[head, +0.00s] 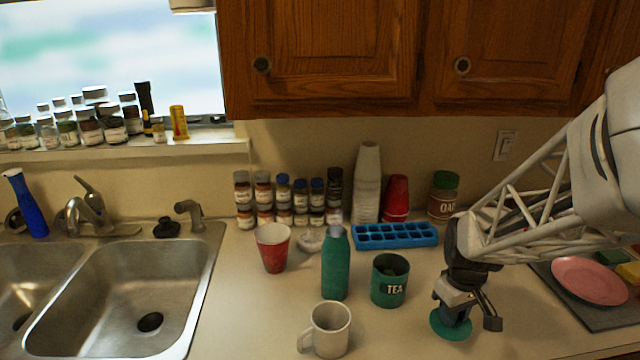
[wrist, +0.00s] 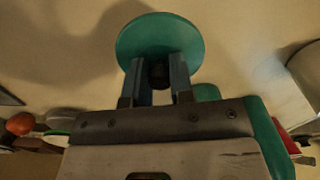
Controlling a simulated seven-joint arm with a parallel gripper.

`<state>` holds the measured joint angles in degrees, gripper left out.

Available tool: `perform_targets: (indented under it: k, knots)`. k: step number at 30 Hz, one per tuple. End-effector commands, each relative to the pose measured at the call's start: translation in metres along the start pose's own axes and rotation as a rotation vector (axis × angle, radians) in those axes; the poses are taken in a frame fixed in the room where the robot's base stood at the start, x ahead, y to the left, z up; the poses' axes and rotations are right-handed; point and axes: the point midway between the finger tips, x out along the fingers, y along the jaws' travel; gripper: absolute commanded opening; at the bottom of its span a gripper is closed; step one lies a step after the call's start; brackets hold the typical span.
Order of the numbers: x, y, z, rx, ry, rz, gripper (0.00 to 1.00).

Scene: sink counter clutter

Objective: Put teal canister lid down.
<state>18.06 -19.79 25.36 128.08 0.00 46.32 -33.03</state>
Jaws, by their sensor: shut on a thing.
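The teal canister lid (head: 449,325) is a round disc low over the counter, to the right of the open teal TEA canister (head: 389,289). My gripper (head: 456,313) is above the lid and shut on its dark knob. In the wrist view, the blue fingers of my gripper (wrist: 160,78) close around the knob, and the teal lid (wrist: 150,32) spreads beyond them. Whether the lid touches the counter cannot be told. The canister's top is uncovered and dark contents show inside.
A teal bottle (head: 335,265) and a white mug (head: 328,331) stand left of the canister. A blue ice tray (head: 396,244) lies behind it. A pink plate (head: 590,281) lies on a dark mat at right. Bare counter (head: 400,335) lies in front of the canister.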

Motion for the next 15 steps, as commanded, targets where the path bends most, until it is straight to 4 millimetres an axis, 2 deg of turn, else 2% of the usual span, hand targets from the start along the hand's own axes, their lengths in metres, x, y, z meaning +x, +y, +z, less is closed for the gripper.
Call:
perform_targets:
  k: [9,15]
  knots:
    - [0.002,0.0,0.0,0.0,-0.001,0.0,0.0]
    - [0.019,0.0,0.001,0.0,-0.002,-0.001,0.0]
